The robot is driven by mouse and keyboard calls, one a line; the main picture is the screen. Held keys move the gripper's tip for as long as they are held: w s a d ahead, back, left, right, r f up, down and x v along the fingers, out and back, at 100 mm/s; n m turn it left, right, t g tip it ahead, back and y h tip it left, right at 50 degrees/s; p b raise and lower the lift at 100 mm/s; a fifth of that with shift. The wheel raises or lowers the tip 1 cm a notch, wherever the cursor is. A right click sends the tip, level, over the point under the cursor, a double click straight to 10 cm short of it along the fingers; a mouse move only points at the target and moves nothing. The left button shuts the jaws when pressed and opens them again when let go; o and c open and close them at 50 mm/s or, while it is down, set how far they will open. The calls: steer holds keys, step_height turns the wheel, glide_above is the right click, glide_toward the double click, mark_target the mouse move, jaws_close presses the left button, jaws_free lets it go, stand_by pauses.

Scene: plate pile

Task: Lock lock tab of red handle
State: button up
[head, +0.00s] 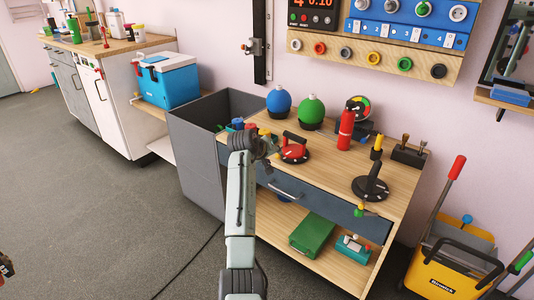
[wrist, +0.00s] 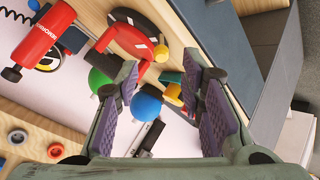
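The red handle (head: 296,141) stands on a round red base with a dark rim on the wooden top of the cart, near its front edge. It also shows in the wrist view (wrist: 143,48), above and between my fingers and partly hidden by the left one. The lock tab is too small to make out surely; a small red piece shows beside the handle in the wrist view. My gripper (head: 268,146) is just left of the red handle in the head view. Its padded fingers (wrist: 162,75) are wide apart in the wrist view, with nothing held between them.
Blue (head: 278,101) and green (head: 311,110) balls stand behind the handle. A red cylinder (head: 346,128) and black suction cup (head: 371,186) stand to the right. A grey bin (head: 196,150) adjoins the cart's left side.

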steer(key=v, duration=0.5)
steer(key=shift+s+a+r, duration=0.15)
steer(key=shift+s+r, duration=0.05)
steer(key=shift+s, duration=0.1)
